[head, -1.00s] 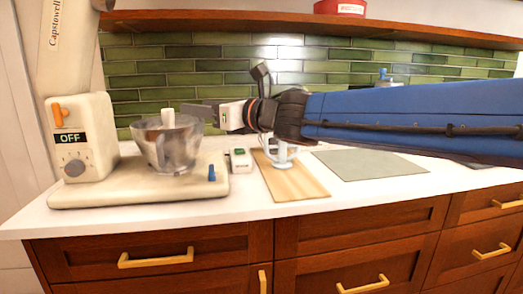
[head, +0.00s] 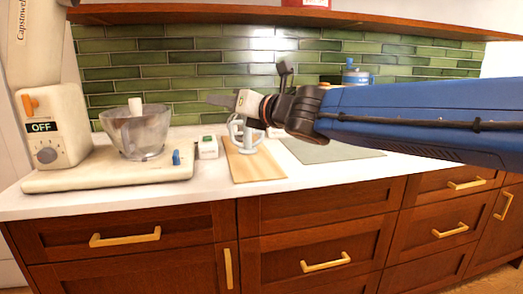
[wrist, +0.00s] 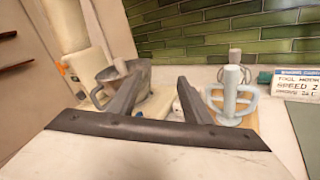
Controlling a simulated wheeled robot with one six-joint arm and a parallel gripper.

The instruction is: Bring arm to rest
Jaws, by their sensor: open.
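My gripper (head: 222,100) is at the end of my blue arm, which reaches in from the right above the counter. It points left, over the area between the mixer bowl and the wooden board. In the wrist view its two dark fingers (wrist: 155,98) stand apart with nothing between them. The arm hides part of the counter and the tiled wall behind it.
A cream stand mixer (head: 55,125) marked OFF with a clear bowl (head: 140,133) stands at left. A wooden board (head: 262,170) bears a pale handled tool (head: 243,138). A small white box (head: 208,148) and a grey-green mat (head: 330,151) lie nearby. A wooden shelf (head: 200,16) runs above.

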